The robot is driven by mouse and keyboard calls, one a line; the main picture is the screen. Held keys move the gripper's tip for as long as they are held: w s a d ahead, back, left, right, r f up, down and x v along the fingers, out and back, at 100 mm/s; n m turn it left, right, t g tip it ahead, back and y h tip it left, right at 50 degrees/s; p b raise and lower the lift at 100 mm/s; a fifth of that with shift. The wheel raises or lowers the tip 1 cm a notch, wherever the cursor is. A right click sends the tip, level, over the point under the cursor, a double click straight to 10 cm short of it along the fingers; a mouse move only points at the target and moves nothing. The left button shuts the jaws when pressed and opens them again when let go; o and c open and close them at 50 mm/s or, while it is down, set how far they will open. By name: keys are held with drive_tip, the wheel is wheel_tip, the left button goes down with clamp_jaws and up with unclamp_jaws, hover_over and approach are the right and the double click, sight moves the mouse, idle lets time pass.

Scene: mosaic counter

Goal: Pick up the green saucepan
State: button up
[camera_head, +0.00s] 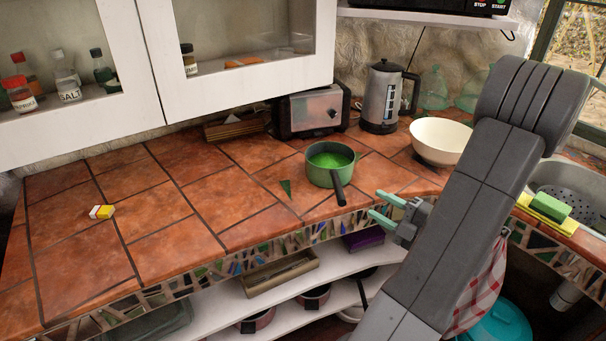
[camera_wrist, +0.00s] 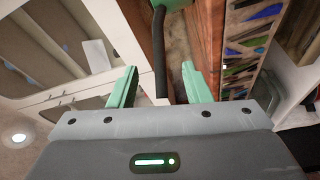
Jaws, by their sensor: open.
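The green saucepan (camera_head: 322,177) stands upright on the tiled counter, with its black handle (camera_head: 339,189) pointing toward the counter's front edge. My gripper (camera_head: 382,207) is open and empty, to the right of the handle in the head view. In the wrist view, my gripper (camera_wrist: 160,88) has its two green fingers spread, and the black handle (camera_wrist: 159,55) shows between and beyond them. Part of the green saucepan (camera_wrist: 170,4) shows at the top edge of the wrist view; the rest is out of frame.
A toaster (camera_head: 311,111), a kettle (camera_head: 383,97) and a cream bowl (camera_head: 440,141) stand behind the saucepan. A small yellow and white block (camera_head: 101,212) lies at the left. The counter's left part is mostly clear. A shelf (camera_head: 225,312) with pans runs below the mosaic edge.

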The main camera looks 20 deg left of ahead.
approach(337, 178)
drive_tip(key=w+a+f, duration=0.1)
drive_tip(key=w+a, duration=0.1)
drive_tip(key=a, duration=0.2)
drive_tip(key=x, duration=0.3)
drive_tip(key=p+x, duration=0.1)
drive_tip(key=shift+s+a+r, duration=0.1)
drive_tip(key=shift+s+a, duration=0.05)
drive_tip(key=shift+a, duration=0.7)
clamp_jaws()
idle(0.7)
drive_tip(key=shift+w+r, duration=0.1)
drive_tip(key=shift+w, duration=0.15)
